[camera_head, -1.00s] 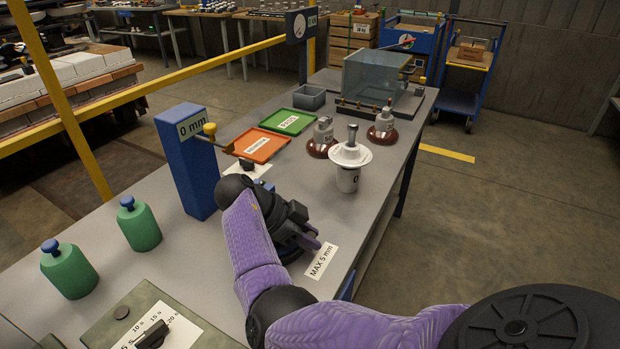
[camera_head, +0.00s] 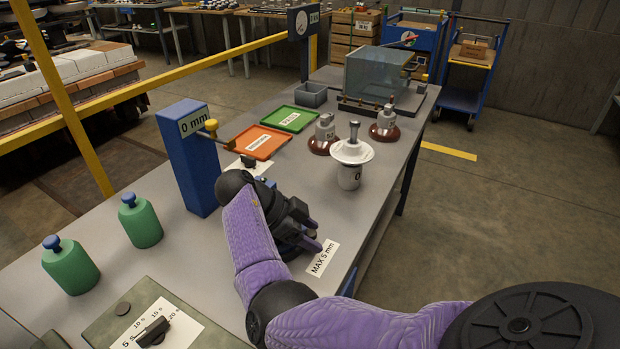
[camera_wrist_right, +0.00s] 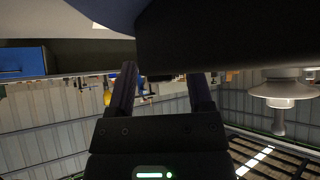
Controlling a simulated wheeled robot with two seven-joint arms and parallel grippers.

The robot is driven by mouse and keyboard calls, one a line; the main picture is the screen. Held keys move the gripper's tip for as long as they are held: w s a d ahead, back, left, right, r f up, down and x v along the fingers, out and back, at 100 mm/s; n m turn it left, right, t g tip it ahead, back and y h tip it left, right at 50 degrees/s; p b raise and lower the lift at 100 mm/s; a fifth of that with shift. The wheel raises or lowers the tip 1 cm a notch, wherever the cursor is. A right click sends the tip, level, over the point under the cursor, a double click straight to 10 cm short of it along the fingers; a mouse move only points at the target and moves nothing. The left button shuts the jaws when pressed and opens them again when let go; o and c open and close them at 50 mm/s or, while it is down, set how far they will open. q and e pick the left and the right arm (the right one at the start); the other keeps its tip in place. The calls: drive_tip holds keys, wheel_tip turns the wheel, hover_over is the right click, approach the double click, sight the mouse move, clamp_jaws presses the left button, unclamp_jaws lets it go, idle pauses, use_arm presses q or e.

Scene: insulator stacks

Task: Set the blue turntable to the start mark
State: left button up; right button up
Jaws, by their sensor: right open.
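The blue turntable is mostly hidden behind my right wrist and gripper; a small blue patch (camera_head: 269,182) shows just behind the wrist and may be part of it. In the right wrist view a blue curved surface (camera_wrist_right: 105,10) is at the top, close to the fingers, with a dark body beside it. My right gripper (camera_head: 312,236) is low over the table near the front edge, beside the "MAX 5 mm" label (camera_head: 322,259). Its two fingers are apart in the wrist view (camera_wrist_right: 162,88), with no held object visible. The start mark cannot be made out. My left gripper is out of view.
A white-topped insulator (camera_head: 351,152) stands beyond my right gripper, with two brown-based insulators (camera_head: 386,125) behind it. A blue "0 mm" post (camera_head: 190,165) stands left. Two green weights (camera_head: 140,222), orange tray (camera_head: 258,142) and green tray (camera_head: 290,119) are on the table.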

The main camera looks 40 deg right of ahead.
drive_tip(key=v, duration=0.9)
drive_tip(key=shift+w+a+r+p, duration=0.15)
drive_tip(key=shift+a+r+p, duration=0.1)
drive_tip(key=shift+p, duration=0.1)
